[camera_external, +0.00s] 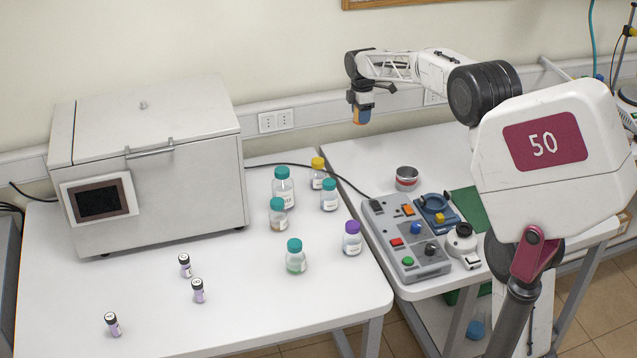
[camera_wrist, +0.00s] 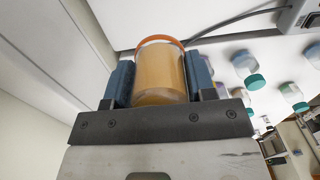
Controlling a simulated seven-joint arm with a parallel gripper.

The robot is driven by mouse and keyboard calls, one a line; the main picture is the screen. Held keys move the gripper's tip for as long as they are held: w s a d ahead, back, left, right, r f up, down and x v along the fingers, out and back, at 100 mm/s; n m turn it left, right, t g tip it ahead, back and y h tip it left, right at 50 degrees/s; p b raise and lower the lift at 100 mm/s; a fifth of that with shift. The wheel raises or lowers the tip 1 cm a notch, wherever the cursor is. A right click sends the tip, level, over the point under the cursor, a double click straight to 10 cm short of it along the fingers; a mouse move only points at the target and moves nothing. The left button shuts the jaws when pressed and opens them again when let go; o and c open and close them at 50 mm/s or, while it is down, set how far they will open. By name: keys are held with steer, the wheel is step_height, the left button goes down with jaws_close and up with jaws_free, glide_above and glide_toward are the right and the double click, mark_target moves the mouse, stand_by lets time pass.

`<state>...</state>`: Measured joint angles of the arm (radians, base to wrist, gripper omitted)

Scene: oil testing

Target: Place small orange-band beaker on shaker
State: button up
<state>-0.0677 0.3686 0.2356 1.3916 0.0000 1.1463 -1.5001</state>
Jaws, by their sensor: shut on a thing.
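My gripper (camera_external: 361,106) is high near the back wall, above the rear edge of the right table. It is shut on the small orange-band beaker (camera_external: 360,117). In the wrist view the beaker (camera_wrist: 160,75) sits between the two blue fingers. It is clear, holds amber liquid and has an orange band around its rim. Which device is the shaker is not clear. A blue device (camera_external: 434,214) with a round top stands on the right table, beside a grey control box (camera_external: 407,262) with coloured buttons.
Several capped bottles, including a purple-capped one (camera_external: 352,241), stand on the left table. A large white machine (camera_external: 185,165) fills its back left. A black cable runs between the tables. The right table's back left is clear.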

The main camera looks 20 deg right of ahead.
steer(key=s+a+r+n, duration=0.1)
steer(key=s+a+r, duration=0.7)
steer(key=a, duration=0.7)
steer(key=s+a+r+n, duration=0.1)
steer(key=s+a+r, duration=0.65)
steer(key=a, duration=0.65)
steer(key=s+a+r, duration=0.7)
steer(key=s+a, duration=0.2)
steer(key=a, duration=0.6)
steer(key=s+a+f+n, duration=0.5)
steer(key=s+f, duration=0.6)
steer(key=s+a+f+n, duration=0.5)
steer(key=s+f, duration=0.5)
steer(key=f, duration=0.1)
steer(key=s+a+f+n, duration=0.5)
steer(key=s+f+n, duration=0.1)
steer(key=s+f, duration=0.5)
steer(key=shift+s+a+f, duration=0.3)
steer(key=shift+s+a, duration=0.05)
steer(key=shift+a, duration=0.05)
steer(key=shift+a, duration=0.1)
steer(key=w+a, duration=0.2)
steer(key=a, duration=0.2)
steer(key=w+a+f, duration=0.1)
steer(key=w+a, duration=0.2)
steer(key=a, duration=0.2)
steer(key=w+a, duration=0.3)
steer(key=a, duration=0.1)
steer(key=shift+a+f, duration=0.2)
steer(key=shift+a, duration=0.1)
